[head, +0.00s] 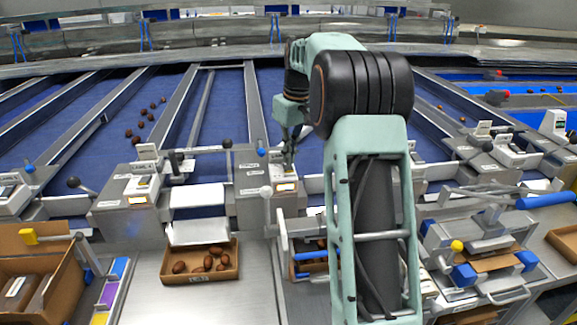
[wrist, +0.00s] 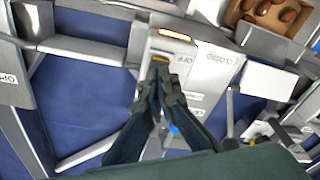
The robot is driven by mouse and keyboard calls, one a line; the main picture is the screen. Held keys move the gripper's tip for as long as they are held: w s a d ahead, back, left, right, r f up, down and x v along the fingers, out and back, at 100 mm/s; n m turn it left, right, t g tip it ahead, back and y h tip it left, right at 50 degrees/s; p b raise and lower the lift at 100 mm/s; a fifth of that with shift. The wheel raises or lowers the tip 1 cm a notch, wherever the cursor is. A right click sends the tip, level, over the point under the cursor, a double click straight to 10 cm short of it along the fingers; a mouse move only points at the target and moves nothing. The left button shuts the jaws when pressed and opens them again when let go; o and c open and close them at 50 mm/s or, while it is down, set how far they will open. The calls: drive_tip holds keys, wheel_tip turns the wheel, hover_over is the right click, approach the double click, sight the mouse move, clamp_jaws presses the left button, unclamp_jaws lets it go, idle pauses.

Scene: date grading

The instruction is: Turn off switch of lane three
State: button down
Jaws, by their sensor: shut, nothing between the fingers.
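My gripper (head: 288,160) is shut and empty, pointing down just above a grey metal control box (head: 252,183) between two blue belt lanes. In the wrist view my gripper (wrist: 160,72) has its fingertips together over the face of that box (wrist: 213,75), which has a lit orange display (wrist: 174,34) and white labels. One label reads OFF, upside down. I cannot tell whether the fingertips touch the box. The switch itself is not clearly seen; my fingers may cover it. No lane number is readable.
A similar control box (head: 128,200) stands to the left, with a black-knobbed lever (head: 80,186). A cardboard tray of dates (head: 200,266) sits in front. My arm hides much of the right middle. Several dates lie on the left blue belt (head: 115,112).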

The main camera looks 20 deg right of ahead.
sight(289, 168)
drive_tip(key=shift+f+b, duration=0.65)
drive_tip(key=shift+f, duration=0.45)
idle(0.5)
wheel_tip(289, 168, up, 7)
drive_tip(key=p, duration=0.6)
drive_tip(key=shift+r+p, duration=0.1)
drive_tip(key=shift+p, duration=0.3)
